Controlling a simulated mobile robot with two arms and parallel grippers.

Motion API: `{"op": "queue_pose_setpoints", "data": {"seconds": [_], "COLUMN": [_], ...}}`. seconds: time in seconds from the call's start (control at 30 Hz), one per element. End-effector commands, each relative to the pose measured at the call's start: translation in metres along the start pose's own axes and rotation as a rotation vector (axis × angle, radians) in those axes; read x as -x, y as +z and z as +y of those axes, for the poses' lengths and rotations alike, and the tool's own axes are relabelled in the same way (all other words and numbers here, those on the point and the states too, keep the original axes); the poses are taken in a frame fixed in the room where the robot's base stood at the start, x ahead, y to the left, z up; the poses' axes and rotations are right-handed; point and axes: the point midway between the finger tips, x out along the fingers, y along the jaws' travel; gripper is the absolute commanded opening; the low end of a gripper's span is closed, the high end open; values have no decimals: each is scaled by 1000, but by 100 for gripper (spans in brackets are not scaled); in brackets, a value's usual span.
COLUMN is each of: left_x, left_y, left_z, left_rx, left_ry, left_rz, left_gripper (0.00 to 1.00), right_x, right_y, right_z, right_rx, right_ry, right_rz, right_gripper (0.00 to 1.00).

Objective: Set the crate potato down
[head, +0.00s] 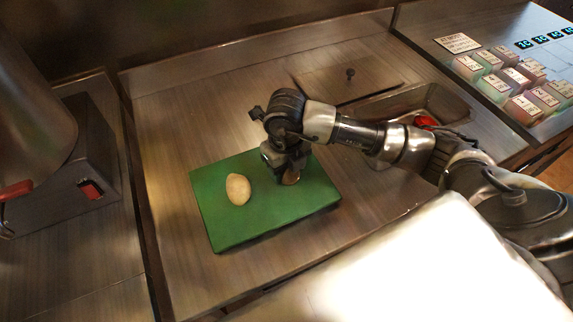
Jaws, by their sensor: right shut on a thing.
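My right gripper (287,168) points down over the right part of a green board (238,226). It is shut on a brown potato (292,178), mostly hidden by the gripper, with its lower part showing close to the board. I cannot tell whether it touches the board. A second, pale potato (238,189) lies on the board to the left of my gripper, apart from it. My left gripper is not in view.
A metal counter (185,135) surrounds the board. A lid with a knob (350,74) and an open metal basin (437,100) are at the back right. Labelled containers (520,80) stand at the far right. A machine with a red switch (90,190) is at the left.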

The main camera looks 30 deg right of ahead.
Motion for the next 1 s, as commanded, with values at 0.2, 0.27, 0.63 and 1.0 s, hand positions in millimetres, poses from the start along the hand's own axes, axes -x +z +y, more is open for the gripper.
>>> {"op": "queue_pose_setpoints", "data": {"seconds": [0.2, 0.27, 0.63, 1.0], "left_x": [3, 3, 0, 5], "left_y": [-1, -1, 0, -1], "left_z": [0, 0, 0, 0], "left_rx": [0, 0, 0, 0], "left_ry": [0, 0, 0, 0], "left_rz": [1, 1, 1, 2], "left_gripper": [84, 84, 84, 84], "right_x": [-8, -8, -11, -6], "right_y": [0, 0, 0, 0], "right_z": [0, 0, 0, 0], "right_rx": [1, 1, 1, 1], "right_ry": [1, 1, 1, 1], "right_rz": [-3, -3, -1, -1], "right_gripper": [28, 28, 79, 80]}}
